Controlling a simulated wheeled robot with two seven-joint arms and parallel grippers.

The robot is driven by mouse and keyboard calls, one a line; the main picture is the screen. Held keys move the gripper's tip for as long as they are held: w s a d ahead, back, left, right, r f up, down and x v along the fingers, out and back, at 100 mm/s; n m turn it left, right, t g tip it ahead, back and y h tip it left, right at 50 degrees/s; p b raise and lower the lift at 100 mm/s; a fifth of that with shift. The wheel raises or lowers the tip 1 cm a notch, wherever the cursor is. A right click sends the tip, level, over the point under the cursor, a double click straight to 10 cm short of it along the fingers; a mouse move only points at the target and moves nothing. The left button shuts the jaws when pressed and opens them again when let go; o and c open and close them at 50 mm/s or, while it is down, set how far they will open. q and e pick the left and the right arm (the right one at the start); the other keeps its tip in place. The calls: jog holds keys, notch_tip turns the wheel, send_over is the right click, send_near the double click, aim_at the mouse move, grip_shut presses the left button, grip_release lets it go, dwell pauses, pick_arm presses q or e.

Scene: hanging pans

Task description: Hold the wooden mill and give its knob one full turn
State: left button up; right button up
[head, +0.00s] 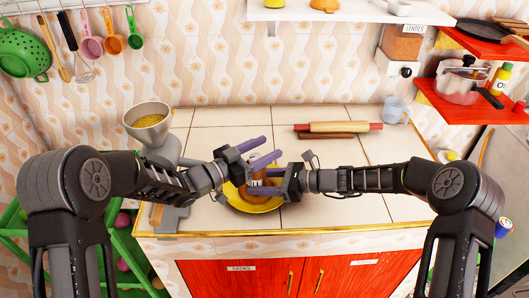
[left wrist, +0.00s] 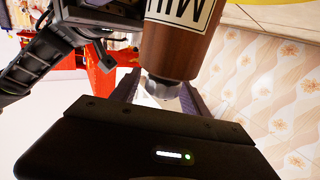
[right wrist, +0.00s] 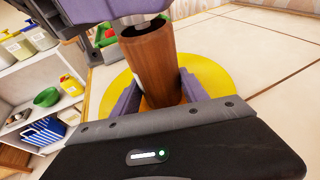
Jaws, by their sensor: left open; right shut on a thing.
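The wooden mill (head: 257,190) is a brown cylinder over the yellow plate (head: 240,206). My right gripper (head: 268,184) is shut on its body, and in the right wrist view purple fingers flank the mill (right wrist: 152,68). In the left wrist view the mill (left wrist: 180,48) carries a white label and ends in a silvery knob (left wrist: 160,90). My left gripper (head: 258,150) is open at the mill's knob end. Its fingers lie on either side of the knob; whether they touch it I cannot tell. In the head view the grippers hide much of the mill.
A grey funnel-shaped container (head: 150,128) with yellow contents stands left on the tiled counter (head: 355,205). A rolling pin (head: 340,127) lies at the back, and a glass mug (head: 395,110) stands back right. The counter's right half is mostly free.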

pick_arm(q)
notch_tip(320, 180, up, 9)
jog(key=shift+f, duration=0.2)
dwell(0.3)
jog(key=s+a+f+n+t+y, duration=0.6)
jog(key=s+f+y, duration=0.1)
jog(key=s+f, duration=0.3)
jog(key=shift+a, duration=0.2)
jog(key=shift+w, duration=0.1)
